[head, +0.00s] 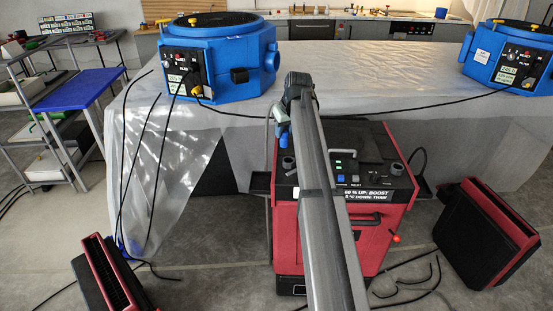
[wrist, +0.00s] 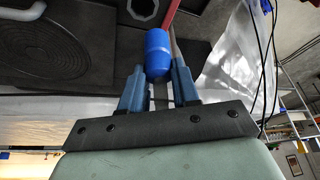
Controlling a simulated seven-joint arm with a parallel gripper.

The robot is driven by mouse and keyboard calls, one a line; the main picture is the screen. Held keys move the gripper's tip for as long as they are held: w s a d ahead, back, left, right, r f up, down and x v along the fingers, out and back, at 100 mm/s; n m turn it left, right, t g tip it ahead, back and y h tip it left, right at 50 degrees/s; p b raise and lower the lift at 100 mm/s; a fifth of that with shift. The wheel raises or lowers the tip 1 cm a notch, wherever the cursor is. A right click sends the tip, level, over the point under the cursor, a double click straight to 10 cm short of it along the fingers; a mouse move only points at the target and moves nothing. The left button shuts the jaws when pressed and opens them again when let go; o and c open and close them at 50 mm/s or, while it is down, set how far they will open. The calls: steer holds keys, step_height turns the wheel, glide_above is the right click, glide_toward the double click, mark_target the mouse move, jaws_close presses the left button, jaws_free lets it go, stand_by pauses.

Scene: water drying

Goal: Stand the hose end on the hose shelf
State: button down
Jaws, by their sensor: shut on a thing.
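My gripper (wrist: 158,85) is shut, its two blue-grey fingers on either side of a blue cylindrical piece, which I take to be the hose end (wrist: 157,52). In the head view my gripper (head: 280,128) hangs just above the back left of the red and black machine (head: 385,238), and my arm covers part of that machine. A small blue part of the hose end (head: 284,136) shows there. A narrow black shelf (head: 260,183) sticks out at the machine's left side; I cannot tell whether it is the hose shelf. The hose end's underside is hidden.
Two blue machines (head: 212,60) and (head: 508,55) stand on a sheet-covered table (head: 330,65). Red and black units lie on the floor at left (head: 105,275) and right (head: 487,232). Dark hoses (head: 410,280) trail on the floor. A dark tray (head: 424,188) juts out at the machine's right.

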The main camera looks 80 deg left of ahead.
steer(key=s+a+f+m, duration=0.1)
steer(key=s+f, duration=0.4)
steer(key=s, duration=0.2)
glide_toward(261, 172)
steer(key=a, duration=0.1)
steer(key=shift+d+x, duration=0.2)
steer(key=shift+x, duration=0.75)
steer(key=shift+d+x, duration=0.25)
steer(key=shift+x, duration=0.65)
steer(key=shift+s+f, duration=0.1)
steer(key=shift+f, duration=0.15)
steer(key=c, duration=1.1)
jaws_free()
steer(key=v, duration=1.2)
steer(key=shift+s, duration=0.25)
steer(key=shift+w+d+r, duration=0.1)
steer(key=shift+r, duration=0.05)
